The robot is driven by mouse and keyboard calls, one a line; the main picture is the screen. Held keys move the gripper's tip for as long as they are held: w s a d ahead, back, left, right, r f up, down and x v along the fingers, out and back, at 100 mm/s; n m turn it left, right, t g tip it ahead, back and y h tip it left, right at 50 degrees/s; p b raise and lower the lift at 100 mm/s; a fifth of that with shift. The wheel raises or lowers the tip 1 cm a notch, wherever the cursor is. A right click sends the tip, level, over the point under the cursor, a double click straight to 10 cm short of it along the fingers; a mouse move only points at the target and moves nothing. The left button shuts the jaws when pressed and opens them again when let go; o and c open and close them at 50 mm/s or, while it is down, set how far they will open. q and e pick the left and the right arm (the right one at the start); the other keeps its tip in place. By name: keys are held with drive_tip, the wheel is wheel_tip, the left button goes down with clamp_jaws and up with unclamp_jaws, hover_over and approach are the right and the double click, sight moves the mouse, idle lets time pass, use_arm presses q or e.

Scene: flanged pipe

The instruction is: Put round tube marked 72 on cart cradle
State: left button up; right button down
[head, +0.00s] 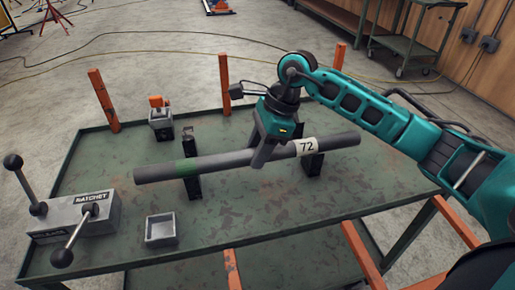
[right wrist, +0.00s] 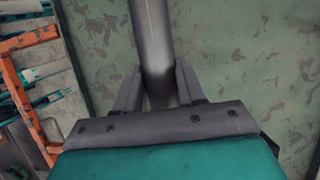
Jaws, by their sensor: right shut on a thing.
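The round grey tube marked 72 (head: 225,160) lies lengthwise across the cart top, with a white 72 label on its right part and a green band near its left. My right gripper (head: 264,152) is shut on it near the middle, from above. The right wrist view shows the tube (right wrist: 152,45) between the two fingers (right wrist: 158,88). The dark cradle has a left support (head: 193,186) and a right support (head: 313,165), both under the tube. I cannot tell whether the tube touches them. My left gripper is not in view.
The green cart (head: 270,215) has orange corner posts (head: 224,82). A grey ratchet box with levers (head: 85,215) stands at its left end. A small open grey tray (head: 161,229) is at the front, and a block with an orange top (head: 161,122) at the back.

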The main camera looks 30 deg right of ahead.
drive_tip(key=c, duration=0.8)
unclamp_jaws()
drive_tip(key=shift+c, duration=0.2)
drive_tip(key=shift+o, duration=1.3)
drive_tip(key=shift+f, duration=0.15)
drive_tip(key=p+v, duration=0.2)
drive_tip(key=v, duration=1.1)
